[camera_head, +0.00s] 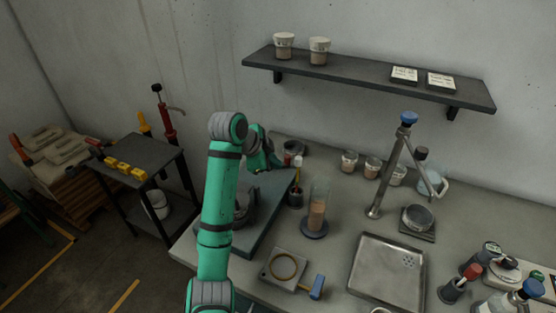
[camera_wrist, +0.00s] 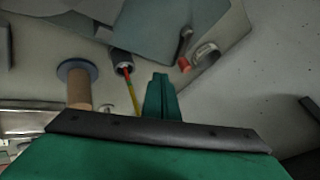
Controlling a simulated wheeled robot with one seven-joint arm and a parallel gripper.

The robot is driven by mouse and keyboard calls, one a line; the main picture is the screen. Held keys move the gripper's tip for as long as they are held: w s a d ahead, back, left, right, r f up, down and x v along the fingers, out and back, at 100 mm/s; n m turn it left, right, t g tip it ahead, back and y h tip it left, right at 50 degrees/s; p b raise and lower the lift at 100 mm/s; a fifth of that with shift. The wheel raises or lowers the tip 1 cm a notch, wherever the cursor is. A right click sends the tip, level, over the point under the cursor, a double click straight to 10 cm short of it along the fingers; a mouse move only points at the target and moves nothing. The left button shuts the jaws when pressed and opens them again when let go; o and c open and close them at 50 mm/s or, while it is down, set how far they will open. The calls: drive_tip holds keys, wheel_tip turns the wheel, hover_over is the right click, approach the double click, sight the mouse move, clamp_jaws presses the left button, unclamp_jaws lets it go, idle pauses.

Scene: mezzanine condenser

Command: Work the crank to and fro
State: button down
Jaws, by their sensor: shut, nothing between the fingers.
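My gripper (camera_head: 272,164) is at the back of the bench, above the far end of a dark slab (camera_head: 266,222). In the wrist view its green fingers (camera_wrist: 160,82) are together with nothing between them. A round grey piece (camera_wrist: 205,54), a small red piece (camera_wrist: 184,65) and a dark bar (camera_wrist: 185,38) lie beyond the fingertips; I see no contact. A dark round body (camera_head: 243,205) on the slab is partly hidden behind my arm. I cannot tell surely which part is the crank. A square plate with a brass ring (camera_head: 284,266) and a blue handle (camera_head: 317,287) sits at the front.
A metal tray (camera_head: 387,269), a blue-topped stand (camera_head: 393,165) and several jars are further right. A wall shelf (camera_head: 365,78) hangs above.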

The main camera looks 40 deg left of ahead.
drive_tip(key=x, duration=0.6)
drive_tip(key=shift+w+f, duration=0.1)
drive_tip(key=shift+f, duration=0.15)
drive_tip(key=shift+w+a, duration=0.65)
drive_tip(key=shift+w, duration=0.3)
drive_tip(key=shift+w+a, duration=0.5)
drive_tip(key=shift+w, duration=0.35)
drive_tip(key=shift+a, duration=0.1)
